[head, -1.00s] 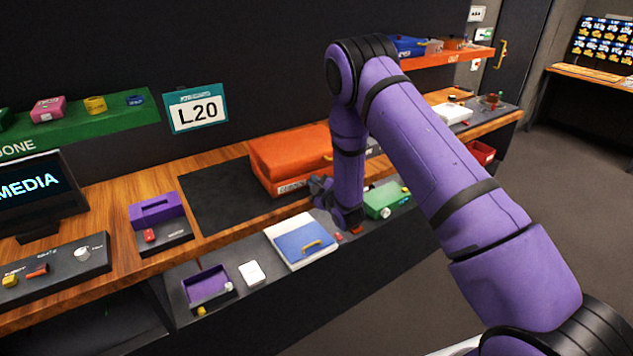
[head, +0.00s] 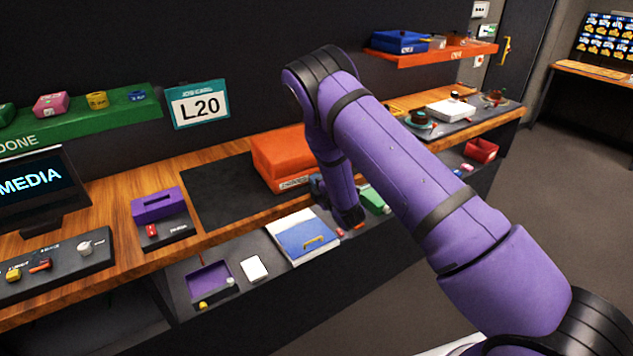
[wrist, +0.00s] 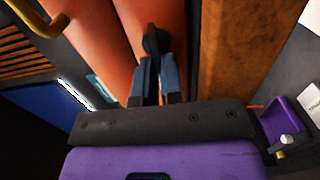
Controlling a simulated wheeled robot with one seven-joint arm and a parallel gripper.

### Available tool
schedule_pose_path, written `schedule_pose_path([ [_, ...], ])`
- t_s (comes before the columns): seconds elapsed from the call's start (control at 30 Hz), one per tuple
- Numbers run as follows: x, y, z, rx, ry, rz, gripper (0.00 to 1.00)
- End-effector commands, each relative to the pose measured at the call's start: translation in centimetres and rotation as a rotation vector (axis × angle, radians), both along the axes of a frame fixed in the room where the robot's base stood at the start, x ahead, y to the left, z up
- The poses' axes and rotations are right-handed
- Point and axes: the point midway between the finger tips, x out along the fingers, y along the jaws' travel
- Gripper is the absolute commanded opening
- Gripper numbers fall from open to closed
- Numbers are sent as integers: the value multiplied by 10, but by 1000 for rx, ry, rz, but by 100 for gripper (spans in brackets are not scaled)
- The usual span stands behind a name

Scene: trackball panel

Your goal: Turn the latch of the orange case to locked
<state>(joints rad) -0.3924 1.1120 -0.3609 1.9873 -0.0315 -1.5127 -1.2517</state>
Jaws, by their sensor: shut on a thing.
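The orange case (head: 278,152) sits on the wooden bench, at the right end of a dark mat. In the wrist view its orange surface (wrist: 128,22) fills the upper middle. The dark latch (wrist: 152,38) of the case stands between my fingertips. My gripper (wrist: 155,66) is shut on this latch, and the fingers hide part of it. I cannot tell the latch's turned position or any lock marking. In the head view my purple arm covers the right part of the case and most of my gripper (head: 318,187).
A green box (head: 374,200) is right of my wrist. A yellow handle (wrist: 42,22) shows at the wrist view's upper left. The dark mat (head: 222,190) is clear.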

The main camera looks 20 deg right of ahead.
Motion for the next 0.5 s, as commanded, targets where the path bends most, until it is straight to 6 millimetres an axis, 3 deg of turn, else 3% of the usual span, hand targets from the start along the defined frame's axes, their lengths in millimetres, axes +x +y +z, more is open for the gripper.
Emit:
schedule_pose_path([
  [0.43,0,0,-1,-11,-2,1,0],
  [0.5,0,0,-1,-11,-2,1,19],
])
